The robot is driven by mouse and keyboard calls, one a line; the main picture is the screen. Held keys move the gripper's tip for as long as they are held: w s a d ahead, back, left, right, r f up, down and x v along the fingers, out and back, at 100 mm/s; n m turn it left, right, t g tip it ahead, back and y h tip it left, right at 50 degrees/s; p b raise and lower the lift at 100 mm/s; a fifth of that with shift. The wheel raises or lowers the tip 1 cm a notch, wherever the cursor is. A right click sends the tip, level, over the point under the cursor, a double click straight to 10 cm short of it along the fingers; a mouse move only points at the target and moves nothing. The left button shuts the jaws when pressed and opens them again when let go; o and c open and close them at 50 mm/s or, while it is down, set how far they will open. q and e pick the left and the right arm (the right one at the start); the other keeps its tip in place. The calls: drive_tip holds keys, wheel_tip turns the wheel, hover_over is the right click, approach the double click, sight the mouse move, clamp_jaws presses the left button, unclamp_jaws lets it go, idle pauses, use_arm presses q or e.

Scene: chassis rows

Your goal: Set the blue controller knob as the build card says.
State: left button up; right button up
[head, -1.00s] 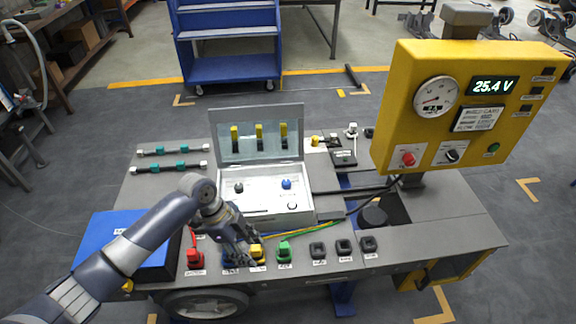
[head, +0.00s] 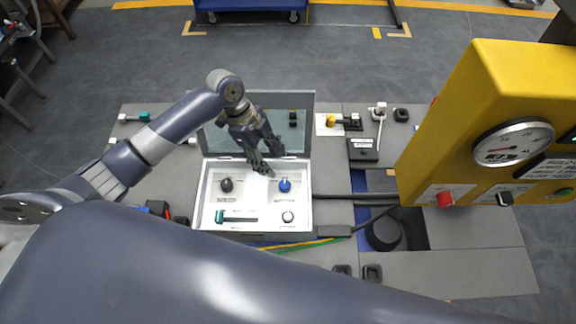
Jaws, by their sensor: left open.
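The blue controller knob (head: 285,185) stands on the right of the white panel in the open controller case (head: 206,206). Its pointer direction is too small to read. A black knob (head: 226,184) is on the panel's left. My left gripper (head: 271,163) is open and empty, fingers pointing down, just above and left of the blue knob, apart from it as far as I can tell. The build card (head: 548,168) on the yellow panel is cut by the right edge and I cannot read it. My right gripper is not in view.
A teal-ended bar (head: 236,217) and a white button (head: 288,217) are at the case's front. The raised lid (head: 306,110) stands behind my gripper. The yellow panel (head: 470,110) overhangs the right side. My own arm link hides the bench front.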

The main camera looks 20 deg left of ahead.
sight(285, 184)
use_arm(q)
drive_tip(key=x, duration=0.3)
drive_tip(key=p+x, duration=0.1)
drive_tip(key=x, duration=0.5)
drive_tip(key=shift+s+f, duration=0.15)
drive_tip(key=shift+s, duration=0.1)
drive_tip(key=shift+d+f, duration=0.2)
drive_tip(key=shift+f, duration=0.2)
drive_tip(key=c, duration=1.1)
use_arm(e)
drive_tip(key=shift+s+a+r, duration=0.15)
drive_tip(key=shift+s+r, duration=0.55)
